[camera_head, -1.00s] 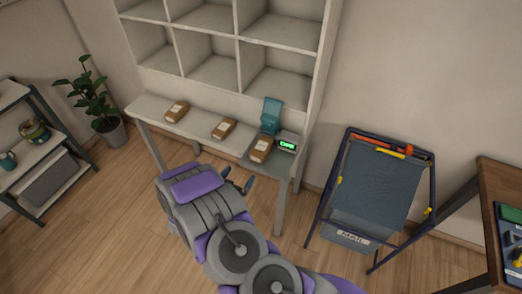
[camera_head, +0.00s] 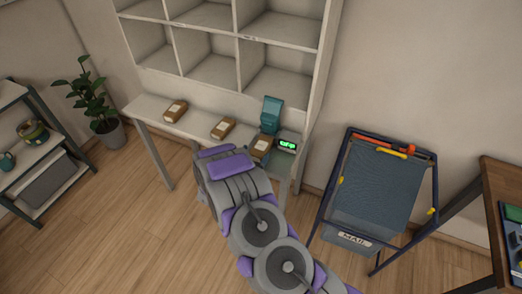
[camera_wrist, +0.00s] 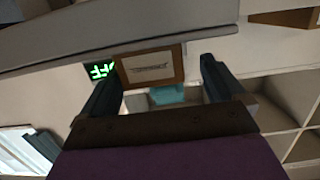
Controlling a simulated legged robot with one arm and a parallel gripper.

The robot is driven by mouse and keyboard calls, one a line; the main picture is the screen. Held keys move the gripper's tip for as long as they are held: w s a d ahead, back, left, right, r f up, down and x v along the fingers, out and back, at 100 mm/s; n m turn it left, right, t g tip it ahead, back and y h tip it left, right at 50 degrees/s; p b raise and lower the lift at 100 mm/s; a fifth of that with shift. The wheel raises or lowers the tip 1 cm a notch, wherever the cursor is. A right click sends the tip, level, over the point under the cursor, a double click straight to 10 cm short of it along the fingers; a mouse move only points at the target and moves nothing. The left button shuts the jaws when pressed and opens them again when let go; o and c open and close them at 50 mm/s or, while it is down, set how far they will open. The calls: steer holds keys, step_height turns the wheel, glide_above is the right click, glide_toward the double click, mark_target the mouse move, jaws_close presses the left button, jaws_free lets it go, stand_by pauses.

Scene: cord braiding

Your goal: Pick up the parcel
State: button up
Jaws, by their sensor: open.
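A brown parcel (camera_head: 261,146) with a pale label sits on the scale at the right end of the counter, partly covered by my arm in the head view. In the wrist view this parcel (camera_wrist: 152,66) shows between the two dark fingers of my gripper (camera_wrist: 160,78). The gripper is open, and the parcel appears beyond the fingertips; I cannot tell how far. In the head view my gripper is hidden behind my arm. Two more brown parcels lie to the left on the counter, one in the middle (camera_head: 223,129) and one farther left (camera_head: 175,111).
The scale's green display (camera_head: 287,145) and a teal object (camera_head: 272,115) stand close to the parcel. A cubby shelf (camera_head: 240,45) rises behind the counter (camera_head: 150,108). A mail sack stand (camera_head: 375,190) is to the right.

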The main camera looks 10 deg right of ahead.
mark_target(260, 148)
steer(key=b+x, duration=0.1)
steer(key=x, duration=0.3)
steer(key=shift+s+d+f, duration=0.1)
steer(key=shift+d+f, duration=0.1)
steer(key=shift+d, duration=0.05)
steer(key=shift+c, duration=0.2)
steer(key=shift+r, duration=0.1)
steer(key=c, duration=1.1)
